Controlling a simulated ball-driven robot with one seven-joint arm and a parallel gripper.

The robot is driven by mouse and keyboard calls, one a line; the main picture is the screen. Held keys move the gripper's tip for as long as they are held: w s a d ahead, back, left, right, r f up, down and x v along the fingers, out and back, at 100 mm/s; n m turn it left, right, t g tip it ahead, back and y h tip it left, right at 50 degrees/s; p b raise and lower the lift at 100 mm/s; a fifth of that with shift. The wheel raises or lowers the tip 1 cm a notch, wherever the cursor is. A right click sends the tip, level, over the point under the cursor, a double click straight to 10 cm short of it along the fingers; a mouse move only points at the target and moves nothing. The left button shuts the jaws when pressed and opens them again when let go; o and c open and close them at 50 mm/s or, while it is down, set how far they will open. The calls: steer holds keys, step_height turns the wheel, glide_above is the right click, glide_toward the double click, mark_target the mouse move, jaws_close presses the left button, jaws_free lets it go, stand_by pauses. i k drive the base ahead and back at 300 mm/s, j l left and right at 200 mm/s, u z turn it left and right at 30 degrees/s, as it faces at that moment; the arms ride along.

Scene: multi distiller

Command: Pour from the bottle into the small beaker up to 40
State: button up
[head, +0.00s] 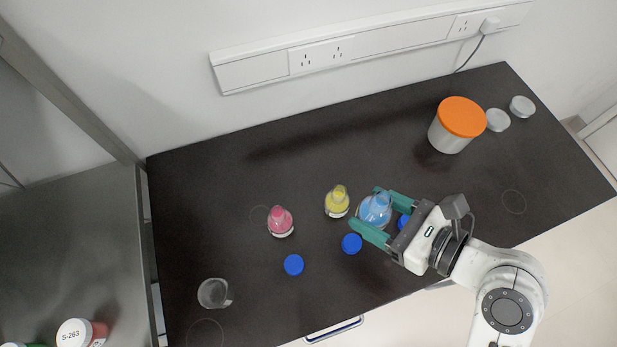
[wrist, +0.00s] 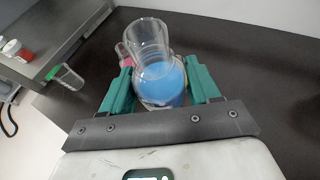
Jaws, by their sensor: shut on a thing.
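My gripper (head: 378,213) is shut on a clear bottle of blue liquid (head: 374,212). Its green fingers lie on both sides of the bottle. In the wrist view the blue bottle (wrist: 160,82) stands between the fingers, its clear open neck toward the top. I cannot tell whether it touches the bench. A small clear beaker (head: 213,293) stands empty-looking at the front left of the bench; the wrist view also shows a clear vessel (wrist: 66,77) near the bench edge. A bottle of pink liquid (head: 281,222) and a bottle of yellow liquid (head: 337,202) stand left of my gripper.
Blue caps lie on the black bench (head: 220,180): one at the left (head: 293,265), one by my gripper (head: 352,243), one partly behind it (head: 403,222). An orange-lidded jar (head: 452,130) and two grey lids (head: 498,120) are at the back right. The back left is clear.

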mark_target(213, 293)
steer(key=k, duration=1)
